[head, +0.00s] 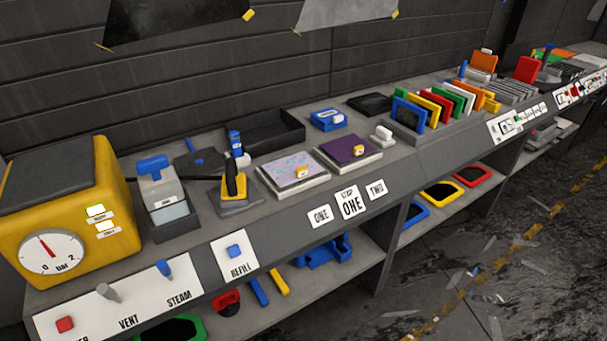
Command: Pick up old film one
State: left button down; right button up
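Two flat plates lie side by side on the grey bench. The right plate (372,161) bears a dark purple film (340,150) with a similar yellow tab (358,151). Both films look flat on their plates. I cannot tell from the labels alone which film is named old film one. Neither of my grippers is in view.
A yellow steam machine (75,205) with a gauge stands at the left. A tool in a grey stand (238,207) and a black tray (285,124) are near the left plate. A rack of coloured panels (412,132) stands to the right. A lower shelf (350,248) holds coloured tools.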

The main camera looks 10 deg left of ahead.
aim_at(292, 169)
jog(key=i+l+u, duration=0.1)
jog(key=u, duration=0.4)
jog(key=i+l+u, duration=0.15)
jog(key=u, duration=0.3)
jog(key=l+u, duration=0.25)
jog(key=u, duration=0.25)
jog(key=i+l, duration=0.05)
